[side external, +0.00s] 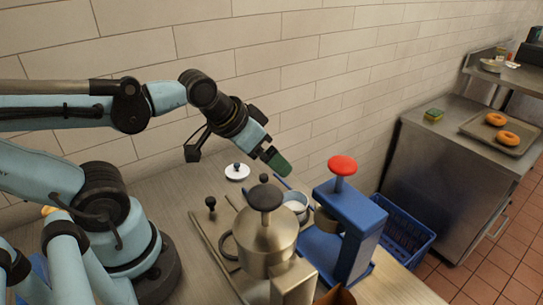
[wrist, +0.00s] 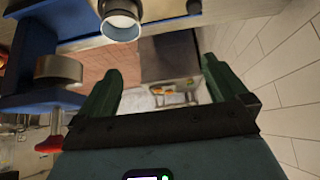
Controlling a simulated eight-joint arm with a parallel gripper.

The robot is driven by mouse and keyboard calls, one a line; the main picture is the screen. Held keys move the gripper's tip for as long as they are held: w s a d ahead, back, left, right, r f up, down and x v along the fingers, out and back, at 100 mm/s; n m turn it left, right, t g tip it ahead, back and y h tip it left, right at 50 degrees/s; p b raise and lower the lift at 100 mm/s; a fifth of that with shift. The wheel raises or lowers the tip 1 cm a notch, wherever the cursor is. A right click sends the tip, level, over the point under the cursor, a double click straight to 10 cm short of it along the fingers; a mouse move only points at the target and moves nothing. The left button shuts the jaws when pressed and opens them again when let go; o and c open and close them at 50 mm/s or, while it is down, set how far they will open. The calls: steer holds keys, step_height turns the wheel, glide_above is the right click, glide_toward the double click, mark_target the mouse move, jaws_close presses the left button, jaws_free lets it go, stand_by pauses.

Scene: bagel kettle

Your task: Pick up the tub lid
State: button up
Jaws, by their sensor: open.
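The tub lid, a round white lid (side external: 237,174) with a dark blue knob, lies on the steel counter near the tiled wall in the side view. I do not see it in the wrist view. My gripper (side external: 279,164) is above the counter, to the right of the lid and apart from it, tilted down to the right. In the wrist view my gripper (wrist: 163,70) shows two green fingers spread apart with nothing between them. A small tub (side external: 296,205) with pale contents stands below my gripper; it also shows at the top of the wrist view (wrist: 120,25).
A steel pot (side external: 266,242) with a black knob and a blue press (side external: 347,222) with a red knob (side external: 342,165) stand in front. A small black-knobbed tool (side external: 211,204) stands left. A blue crate (side external: 407,236) is on the floor. Bagels lie on a far tray (side external: 482,132).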

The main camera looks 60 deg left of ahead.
steer(key=w+a+n+g, duration=0.1)
steer(key=w+a+g, duration=0.15)
steer(key=a, duration=0.45)
steer(key=n+g, duration=0.2)
steer(key=g, duration=0.3)
glide_above(235, 165)
steer(key=f, duration=0.8)
steer(key=shift+w, duration=0.25)
steer(key=shift+s+f, duration=0.15)
steer(key=shift+f, duration=1.3)
steer(key=shift+s+f, duration=0.1)
steer(key=shift+f, duration=1.3)
steer(key=shift+c, duration=0.2)
steer(key=c, duration=1)
steer(key=shift+r, duration=0.15)
steer(key=shift+c, duration=0.2)
